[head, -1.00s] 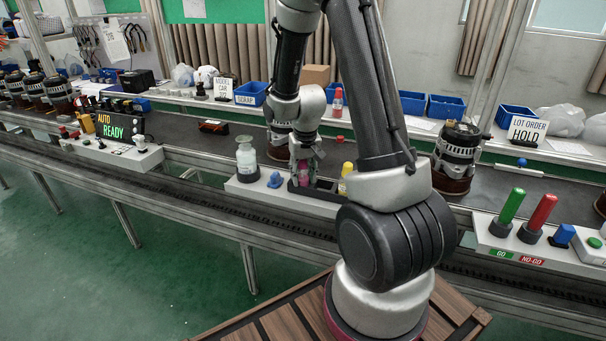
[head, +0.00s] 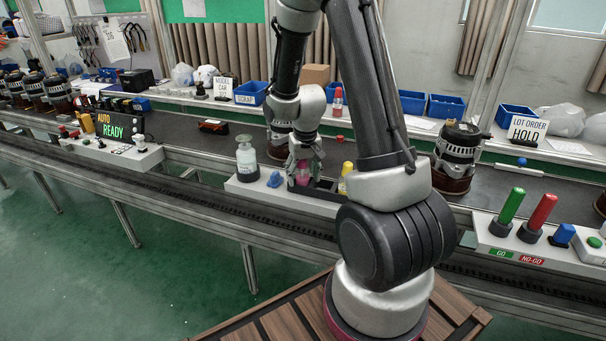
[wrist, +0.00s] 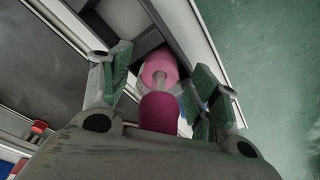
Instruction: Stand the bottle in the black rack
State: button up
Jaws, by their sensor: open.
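A pink bottle (head: 303,174) with a pink cap stands at the black rack (head: 325,191) on the white station. It also shows in the wrist view (wrist: 159,112), standing between my fingers with its lower end at the dark rack frame (wrist: 169,32). My gripper (head: 304,164) points down around the bottle and is open. In the wrist view the green-padded fingers stand on either side of the bottle, with gaps visible. The bottle's lower part is partly hidden by the fingers and rack wall in the head view.
A white bottle (head: 246,160) and a blue knob (head: 275,180) stand left of the rack. A yellow item (head: 346,178) stands close on its right, partly behind my arm. An alternator (head: 457,152) stands further right on the line.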

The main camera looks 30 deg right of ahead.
notch_tip(320, 180, up, 12)
jog(key=s, duration=0.2)
jog(key=s+a+r+n+t, duration=0.1)
jog(key=s+a+r, duration=0.1)
jog(key=s+r, duration=0.5)
jog(key=s+a+r+n+t, duration=0.1)
jog(key=s+a+r, duration=0.2)
jog(key=s, duration=1.1)
notch_tip(320, 180, up, 4)
jog(key=shift+f+n+t, duration=0.1)
jog(key=shift+n+t, duration=0.3)
jog(key=shift+s, duration=0.1)
